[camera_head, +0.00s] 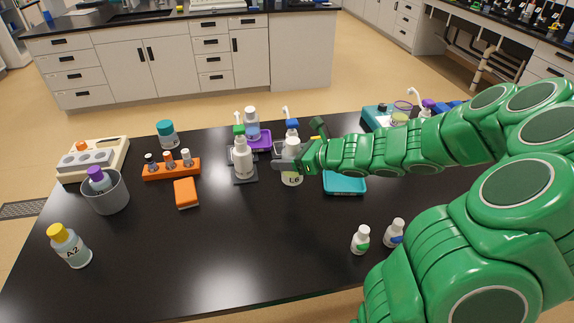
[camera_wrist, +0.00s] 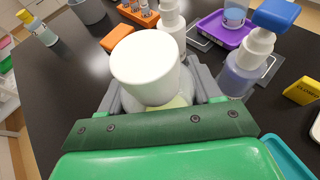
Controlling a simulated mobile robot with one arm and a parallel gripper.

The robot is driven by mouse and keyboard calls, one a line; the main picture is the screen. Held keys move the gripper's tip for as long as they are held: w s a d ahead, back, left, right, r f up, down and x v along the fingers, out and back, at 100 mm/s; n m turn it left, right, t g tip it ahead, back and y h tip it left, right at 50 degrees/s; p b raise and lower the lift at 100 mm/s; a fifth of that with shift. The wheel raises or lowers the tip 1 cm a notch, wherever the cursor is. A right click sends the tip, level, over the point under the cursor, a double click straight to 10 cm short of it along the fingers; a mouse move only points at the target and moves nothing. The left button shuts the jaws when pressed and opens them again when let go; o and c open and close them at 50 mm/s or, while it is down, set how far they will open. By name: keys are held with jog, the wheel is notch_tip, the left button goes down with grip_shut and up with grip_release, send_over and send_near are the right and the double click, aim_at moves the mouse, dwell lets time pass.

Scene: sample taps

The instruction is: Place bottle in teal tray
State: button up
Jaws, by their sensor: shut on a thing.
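My gripper (camera_head: 289,165) is shut on a bottle (camera_head: 292,179) with a white cap and a pale label that seems to read E6. In the wrist view the bottle's wide white cap (camera_wrist: 148,62) stands upright between the fingers and hides most of its body. I cannot tell whether its base touches the table. The teal tray (camera_head: 345,184) lies just right of the bottle, partly under my arm. A corner of the tray also shows at the lower right of the wrist view (camera_wrist: 284,158). The part of the tray that I see is empty.
A green-topped pump bottle (camera_head: 243,160) and a blue-topped one (camera_wrist: 246,62) stand close by, with a purple tray (camera_head: 261,141) behind. An orange box (camera_head: 186,193) lies left. Two small white bottles (camera_head: 361,240) stand in front. The front middle of the black table is clear.

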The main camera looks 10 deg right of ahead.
jog(key=shift+d+r, duration=0.2)
jog(key=shift+r, duration=0.3)
jog(key=s+d+r+m+t, duration=0.1)
jog(key=s+d+r, duration=0.1)
jog(key=s+d, duration=0.4)
jog(key=s+d+r, duration=0.2)
jog(key=s+d, duration=0.1)
jog(key=d, duration=0.5)
send_over(338, 179)
jog(key=shift+h, duration=0.3)
jog(key=shift+f, duration=6.6)
jog(key=shift+f, duration=0.1)
jog(key=o, duration=1.1)
